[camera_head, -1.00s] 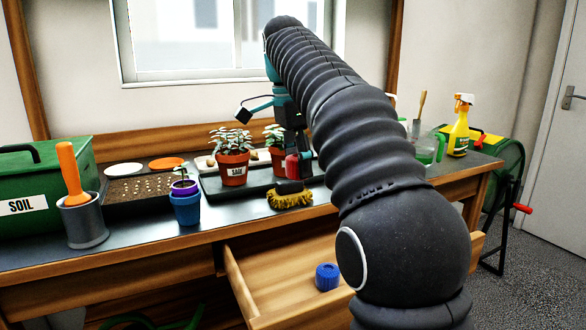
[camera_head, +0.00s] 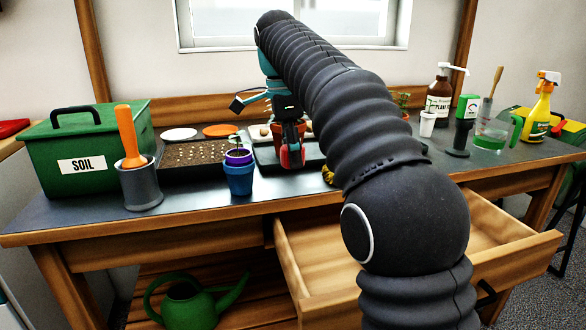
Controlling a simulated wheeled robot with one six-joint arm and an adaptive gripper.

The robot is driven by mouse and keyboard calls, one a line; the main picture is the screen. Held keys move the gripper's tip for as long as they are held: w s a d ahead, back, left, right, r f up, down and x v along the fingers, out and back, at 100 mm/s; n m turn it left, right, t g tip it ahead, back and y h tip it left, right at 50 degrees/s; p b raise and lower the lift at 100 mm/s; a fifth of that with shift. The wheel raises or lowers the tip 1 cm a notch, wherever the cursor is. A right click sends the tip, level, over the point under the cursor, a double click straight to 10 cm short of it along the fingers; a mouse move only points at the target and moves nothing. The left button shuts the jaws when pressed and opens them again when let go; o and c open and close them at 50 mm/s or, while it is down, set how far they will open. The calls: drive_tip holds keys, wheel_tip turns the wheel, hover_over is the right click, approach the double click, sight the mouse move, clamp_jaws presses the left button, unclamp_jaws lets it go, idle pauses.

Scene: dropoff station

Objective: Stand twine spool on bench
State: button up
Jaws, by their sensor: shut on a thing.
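My gripper (camera_head: 291,150) hangs over the tray on the bench (camera_head: 75,225), in front of a terracotta pot. It is shut on a small red thing (camera_head: 292,156), mostly covered by the dark fingers. This may be the twine spool, but too little shows to be sure. I cannot tell whether it touches the tray. No other thing in view is clearly a twine spool. My arm hides part of the bench's middle and right.
Left are a green soil box (camera_head: 85,150), a grey holder (camera_head: 140,186) with an orange-handled tool, a seed tray (camera_head: 200,158) and a blue pot (camera_head: 239,178). Spray bottle (camera_head: 540,108) and bottles stand right. The drawer (camera_head: 515,245) is open. The bench's front left strip is clear.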

drive_tip(key=shift+f+b, duration=0.5)
drive_tip(key=shift+f, duration=1.45)
drive_tip(key=shift+f, duration=0.1)
drive_tip(key=o, duration=1)
drive_tip(key=shift+s+a+r+p, duration=0.1)
drive_tip(key=shift+a+r+p, duration=0.1)
drive_tip(key=shift+r, duration=1.05)
drive_tip(key=shift+w+a+r+p, duration=0.1)
drive_tip(key=shift+r+p, duration=0.05)
drive_tip(key=shift+r, duration=1.15)
drive_tip(key=shift+s+a+r+p, duration=0.1)
drive_tip(key=shift+r+p, duration=0.1)
drive_tip(key=shift+r, duration=1.05)
